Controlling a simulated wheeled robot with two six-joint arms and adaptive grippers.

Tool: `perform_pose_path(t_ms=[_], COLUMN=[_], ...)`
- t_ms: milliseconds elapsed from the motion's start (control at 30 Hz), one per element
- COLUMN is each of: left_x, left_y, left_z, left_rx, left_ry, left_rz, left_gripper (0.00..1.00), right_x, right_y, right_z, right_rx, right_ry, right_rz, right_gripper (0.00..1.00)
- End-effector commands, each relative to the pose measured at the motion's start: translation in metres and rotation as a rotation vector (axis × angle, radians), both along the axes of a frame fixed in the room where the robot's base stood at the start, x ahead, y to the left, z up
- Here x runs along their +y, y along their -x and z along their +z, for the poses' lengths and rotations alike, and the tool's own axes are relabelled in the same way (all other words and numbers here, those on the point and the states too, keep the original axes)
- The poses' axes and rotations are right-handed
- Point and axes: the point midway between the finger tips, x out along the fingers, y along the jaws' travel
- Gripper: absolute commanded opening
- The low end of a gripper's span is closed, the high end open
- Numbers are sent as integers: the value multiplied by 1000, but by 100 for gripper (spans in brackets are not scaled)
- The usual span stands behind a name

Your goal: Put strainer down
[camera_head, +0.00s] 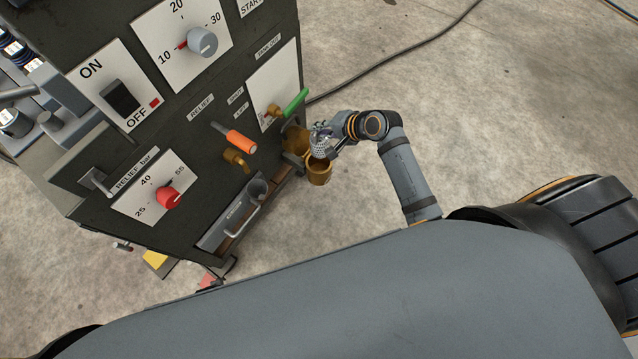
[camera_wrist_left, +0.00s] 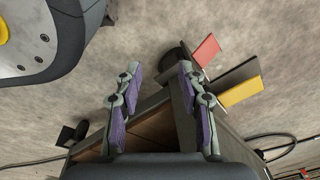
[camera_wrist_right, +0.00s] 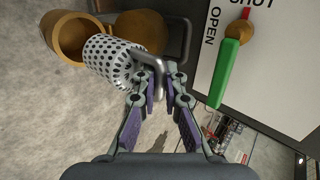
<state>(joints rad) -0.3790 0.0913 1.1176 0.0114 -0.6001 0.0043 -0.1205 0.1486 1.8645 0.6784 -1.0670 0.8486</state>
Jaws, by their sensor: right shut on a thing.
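The strainer (camera_wrist_right: 107,58) is a perforated pale metal cylinder with a bent metal handle. My right gripper (camera_wrist_right: 156,80) is shut on the handle in the right wrist view, and the strainer points away to the left. In the head view the strainer (camera_head: 319,146) hangs near the right side of the machine, just above a brass cup (camera_head: 320,173). Whether it touches the cup cannot be told. The cup's open mouth (camera_wrist_right: 72,40) shows beside the strainer in the right wrist view. My left gripper (camera_wrist_left: 160,88) is open and empty in the left wrist view.
The dark machine panel (camera_head: 200,130) stands close left of the right gripper. A green-handled valve (camera_head: 292,104) and an orange-handled valve (camera_head: 238,141) stick out from it. A metal tray (camera_head: 228,226) is low on the panel.

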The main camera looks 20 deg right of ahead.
Motion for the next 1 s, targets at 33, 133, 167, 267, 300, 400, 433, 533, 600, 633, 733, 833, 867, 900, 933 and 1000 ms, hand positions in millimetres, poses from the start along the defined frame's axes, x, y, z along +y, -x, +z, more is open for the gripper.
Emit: perform_pose_path(t_ms=[33, 133, 167, 267, 300, 400, 433, 533, 600, 633, 733, 833, 867, 900, 933, 1000], left_x=[0, -1, -1, -1, -1, -4, -5, -11, -14, -15, -16, -17, -18, -19, -21, -24], left_y=[-4, -8, -8, -9, -10, -20, -25, -37, -43, -45, -47, -48, -50, -54, -56, -60], left_z=[-16, -18, -18, -16, -15, -11, -8, 7, 17, 20, 27, 29, 31, 36, 40, 51], left_rx=[-3, -3, -4, -4, -4, -9, -9, -5, -2, -2, 3, 4, 2, 2, 1, 4], left_ry=[0, 0, 0, 1, 1, 4, 6, 14, 19, 20, 23, 24, 25, 28, 30, 36], left_rz=[0, 0, 0, 0, 0, 0, 0, 1, 1, 1, 1, 1, 1, 0, 0, -1], left_gripper=[40, 40, 40, 40, 40, 40, 40, 40, 40, 40, 40, 40, 40, 40, 40, 40], right_x=[1, 2, 2, 3, 3, 2, 2, 2, 2, 2, 2, 2, 2, 2, 2, 2], right_y=[0, 1, 1, 1, 1, 1, 2, 1, 1, 1, 1, 1, 1, 2, 1, 1], right_z=[-26, -41, -43, -43, -44, -62, -69, -90, -99, -102, -105, -107, -111, -118, -123, -134], right_rx=[1, 4, 5, 5, 6, 8, 9, 9, 7, 7, 6, 6, 7, 9, 8, 8], right_ry=[0, 2, 2, 2, 2, 1, 1, 1, 2, 2, 2, 2, 2, 2, 1, 1], right_rz=[6, 16, 18, 20, 20, 19, 19, 19, 19, 19, 19, 19, 20, 19, 19, 19], right_gripper=[0, 0, 0, 0, 0, 0, 0, 0, 0, 0, 0, 0, 0, 0, 0, 0])
